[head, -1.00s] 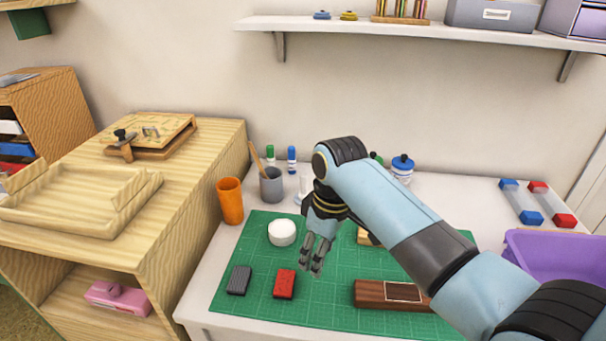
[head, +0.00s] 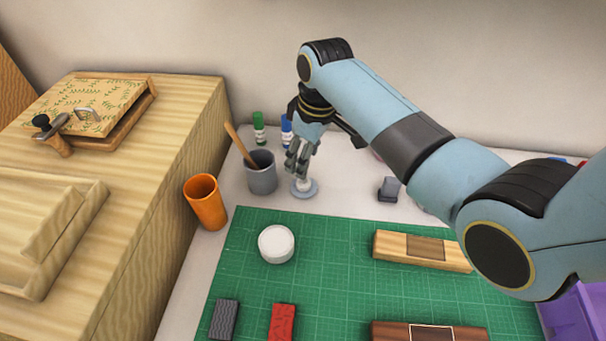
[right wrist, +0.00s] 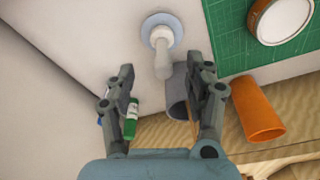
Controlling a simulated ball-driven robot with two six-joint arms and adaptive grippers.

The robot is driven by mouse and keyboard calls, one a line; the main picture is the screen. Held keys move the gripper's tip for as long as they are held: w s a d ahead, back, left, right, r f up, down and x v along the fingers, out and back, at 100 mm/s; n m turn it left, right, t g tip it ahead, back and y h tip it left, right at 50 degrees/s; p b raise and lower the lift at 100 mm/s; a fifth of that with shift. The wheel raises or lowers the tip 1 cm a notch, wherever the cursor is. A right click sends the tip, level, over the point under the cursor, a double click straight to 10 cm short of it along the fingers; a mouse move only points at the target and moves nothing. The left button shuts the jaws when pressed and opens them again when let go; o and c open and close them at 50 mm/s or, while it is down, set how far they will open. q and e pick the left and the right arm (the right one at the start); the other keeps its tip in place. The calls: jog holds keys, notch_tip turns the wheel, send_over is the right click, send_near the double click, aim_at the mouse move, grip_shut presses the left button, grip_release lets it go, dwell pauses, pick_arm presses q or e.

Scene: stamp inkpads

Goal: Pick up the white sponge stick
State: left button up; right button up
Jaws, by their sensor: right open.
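The white sponge stick (head: 304,186) stands upright on a round pale blue base on the white table, just behind the green mat. Its upper part is partly hidden by my right gripper (head: 298,165) in the head view. In the right wrist view the stick (right wrist: 162,54) shows ahead of the open right gripper (right wrist: 163,76), lined up with the gap between the fingers. The fingers are empty, and I cannot tell whether they touch the stick. My left gripper is not in view.
A grey cup (head: 261,178) with a wooden stick stands close left of the sponge stick. An orange cup (head: 205,205) is farther left. Green and blue bottles (head: 259,130) stand behind. A white round pad (head: 276,243) lies on the green mat (head: 335,260).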

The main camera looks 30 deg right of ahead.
aim_at(301, 181)
jog(key=shift+w+a+f, duration=0.1)
jog(key=shift+f, duration=0.75)
jog(key=f, duration=0.5)
jog(key=shift+w+a+b, duration=0.25)
jog(key=shift+a+b, duration=0.05)
jog(key=shift+b, duration=0.1)
jog(key=shift+c, duration=0.6)
jog(key=c, duration=0.8)
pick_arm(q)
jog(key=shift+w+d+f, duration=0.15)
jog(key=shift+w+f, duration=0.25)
pick_arm(e)
jog(key=shift+c, duration=0.2)
jog(key=shift+r, duration=0.1)
jog(key=r, duration=0.3)
jog(key=r+p, duration=0.1)
jog(key=shift+s+d+r, duration=0.15)
jog(key=shift+s+r, duration=0.05)
jog(key=shift+s, duration=0.05)
pick_arm(q)
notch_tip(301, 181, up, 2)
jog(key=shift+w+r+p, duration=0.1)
jog(key=shift+p, duration=0.5)
pick_arm(e)
jog(key=s+d+r, duration=0.4)
jog(key=s+r, duration=0.2)
jog(key=s, duration=0.4)
jog(key=shift+s+r, duration=0.2)
jog(key=shift+r, duration=0.05)
